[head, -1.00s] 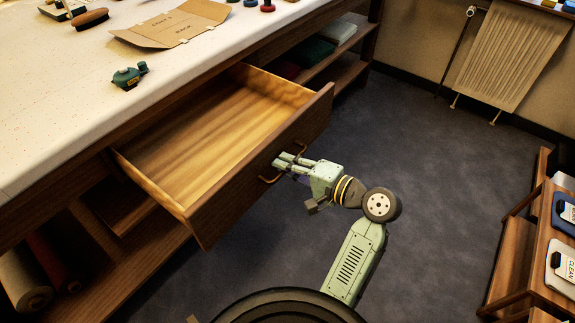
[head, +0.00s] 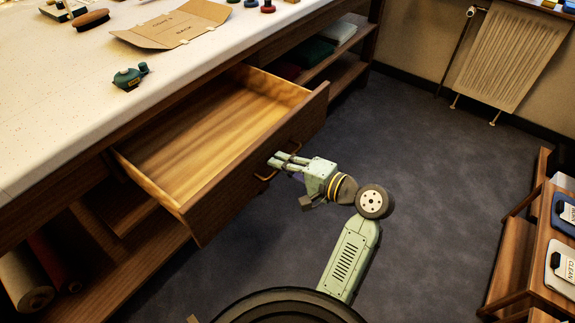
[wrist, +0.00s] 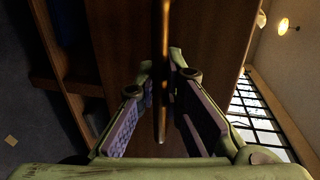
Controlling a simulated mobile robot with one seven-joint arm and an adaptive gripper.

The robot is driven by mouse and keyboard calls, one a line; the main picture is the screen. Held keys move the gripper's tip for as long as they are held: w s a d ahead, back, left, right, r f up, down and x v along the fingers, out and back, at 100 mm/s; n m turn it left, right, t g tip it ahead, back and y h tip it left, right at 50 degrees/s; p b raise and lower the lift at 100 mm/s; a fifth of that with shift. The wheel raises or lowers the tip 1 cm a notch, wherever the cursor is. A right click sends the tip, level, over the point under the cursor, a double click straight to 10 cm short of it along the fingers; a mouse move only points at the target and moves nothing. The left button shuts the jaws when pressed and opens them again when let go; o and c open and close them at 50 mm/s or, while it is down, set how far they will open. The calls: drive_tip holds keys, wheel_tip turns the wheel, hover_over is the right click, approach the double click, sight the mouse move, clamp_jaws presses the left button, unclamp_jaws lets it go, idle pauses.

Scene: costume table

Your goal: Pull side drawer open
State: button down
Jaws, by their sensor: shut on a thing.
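The side drawer (head: 222,207) under the table stands well open in the head view, its pale wooden inside empty. Its front panel faces the lower right and carries a curved brown handle (head: 264,178). My gripper (head: 279,161) is at the middle of this front, its fingers around the handle. In the wrist view the handle (wrist: 162,60) runs as a thin upright bar between the two fingers, with the drawer's brown front behind it. The exact contact of the finger pads on the bar is hard to see.
The white-topped table (head: 60,125) holds a flat cardboard piece (head: 172,25), a small green object (head: 128,78) and a brush (head: 91,18). Fabric rolls (head: 25,283) lie on the lower shelf. A wooden rack (head: 515,250) stands at right. The dark floor (head: 425,150) between is clear.

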drive_tip(key=x, duration=0.3)
drive_tip(key=shift+r, duration=0.3)
drive_tip(key=c, duration=2)
unclamp_jaws()
drive_tip(key=shift+o, duration=0.2)
drive_tip(key=v, duration=1.2)
